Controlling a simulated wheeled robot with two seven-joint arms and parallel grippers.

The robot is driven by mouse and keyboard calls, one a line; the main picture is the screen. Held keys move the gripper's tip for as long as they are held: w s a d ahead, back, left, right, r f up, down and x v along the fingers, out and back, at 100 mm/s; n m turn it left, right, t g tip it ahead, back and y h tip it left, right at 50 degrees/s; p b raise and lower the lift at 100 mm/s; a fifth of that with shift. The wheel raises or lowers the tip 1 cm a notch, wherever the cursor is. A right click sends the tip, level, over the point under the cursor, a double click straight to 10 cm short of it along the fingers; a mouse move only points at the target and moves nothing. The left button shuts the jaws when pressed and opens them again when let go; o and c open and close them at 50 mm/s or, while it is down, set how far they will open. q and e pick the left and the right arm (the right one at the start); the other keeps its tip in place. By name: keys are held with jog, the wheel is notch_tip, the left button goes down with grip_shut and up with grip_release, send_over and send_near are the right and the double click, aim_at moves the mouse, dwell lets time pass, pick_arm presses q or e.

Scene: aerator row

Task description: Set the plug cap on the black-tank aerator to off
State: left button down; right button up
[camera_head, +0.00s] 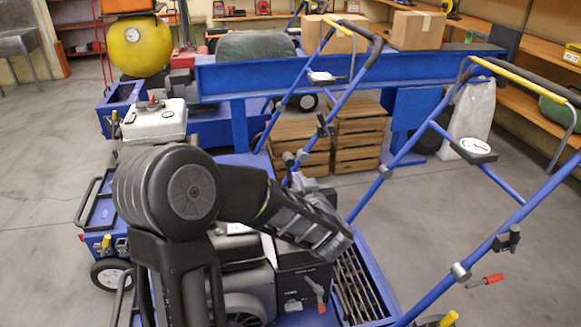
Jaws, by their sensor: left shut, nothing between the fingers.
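The nearest blue aerator has a dark engine with a black housing (302,283), partly hidden behind my left arm. A red lever (316,289) and a small pale fitting (293,306) show on its front. I cannot pick out the plug cap for sure; part of the engine top is covered by my arm. My left gripper (338,240) reaches in over this engine, pointing right and slightly down. It is shut and empty. Whether it touches the engine I cannot tell. My right gripper is not in view.
Blue handlebars (432,297) rise at the right, one with a round gauge (474,146). A second aerator with a white tank (155,120) stands behind left. Wooden crates (358,135) sit under a blue bench (430,64). Grey floor is open at the far left.

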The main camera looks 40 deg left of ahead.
aim_at(288, 160)
pick_arm(q)
jog(key=b+x, duration=0.2)
jog(key=x, duration=0.8)
jog(key=shift+b, duration=0.35)
jog(key=shift+a+r+p, duration=0.1)
jog(key=shift+r+p, duration=0.05)
jog(key=shift+p, duration=0.25)
jog(key=p, duration=0.2)
jog(key=w+a+p, duration=0.1)
jog(key=p, duration=0.2)
jog(key=shift+r+g+h, duration=0.2)
jog(key=shift+g+h, duration=0.2)
jog(key=shift+f, duration=0.2)
jog(key=shift+a+f, duration=0.1)
jog(key=shift+f, duration=0.05)
jog(key=shift+s+f, duration=0.1)
